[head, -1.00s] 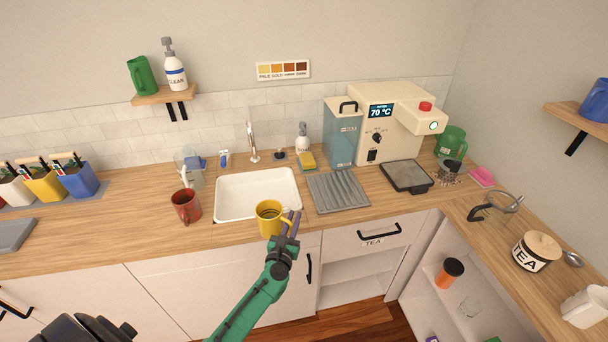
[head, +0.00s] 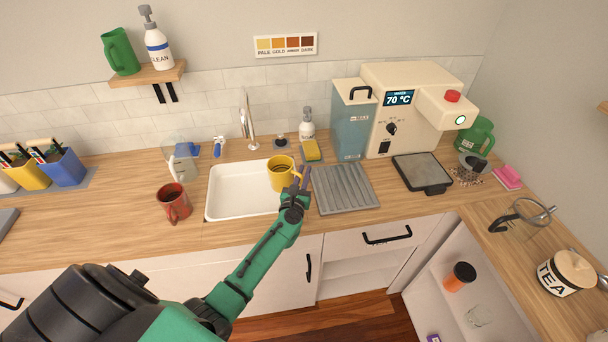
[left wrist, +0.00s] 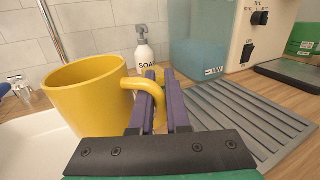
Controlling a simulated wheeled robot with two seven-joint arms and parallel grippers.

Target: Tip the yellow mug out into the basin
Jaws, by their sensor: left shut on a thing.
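The yellow mug (head: 281,175) is upright, over the right part of the white basin (head: 228,192). In the left wrist view the mug (left wrist: 88,98) stands left of the purple fingers (left wrist: 160,105), which close around the handle. The mug's height above the basin floor is hard to tell. My right gripper does not show in either view.
A red mug (head: 174,203) stands left of the basin. The tap (head: 247,120) rises behind it. A grey ribbed mat (head: 345,188) lies to the right. A soap bottle (head: 307,123) and a yellow sponge (head: 312,150) sit behind. The basin's left part is clear.

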